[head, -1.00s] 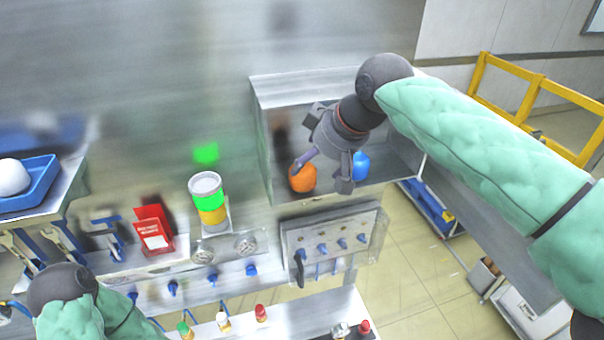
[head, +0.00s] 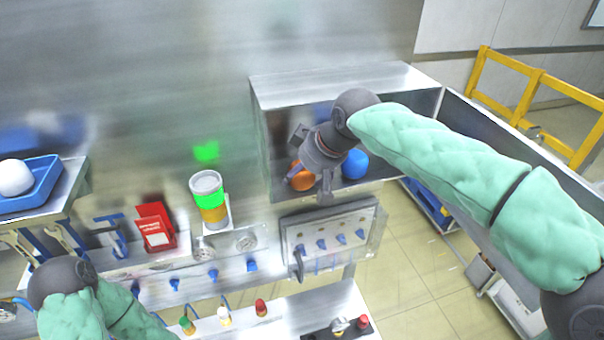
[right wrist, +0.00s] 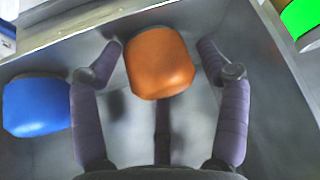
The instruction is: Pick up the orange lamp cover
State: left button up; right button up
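The orange lamp cover (head: 301,178) sits in the open metal box at the upper middle of the head view, partly hidden by my right gripper (head: 309,189). In the right wrist view the rounded orange cover (right wrist: 159,62) lies between the two fingertips of my right gripper (right wrist: 172,73). The fingers are spread, with a gap on each side of the cover. My left arm shows at the lower left of the head view, but its gripper fingers do not show.
A blue lamp cover (head: 355,164) stands right of the orange one in the metal box (head: 345,85); it also shows in the right wrist view (right wrist: 36,105). The box walls enclose the gripper. A green and yellow stack light (head: 209,199) stands left of the box.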

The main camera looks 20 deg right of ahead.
jog(key=c, duration=0.5)
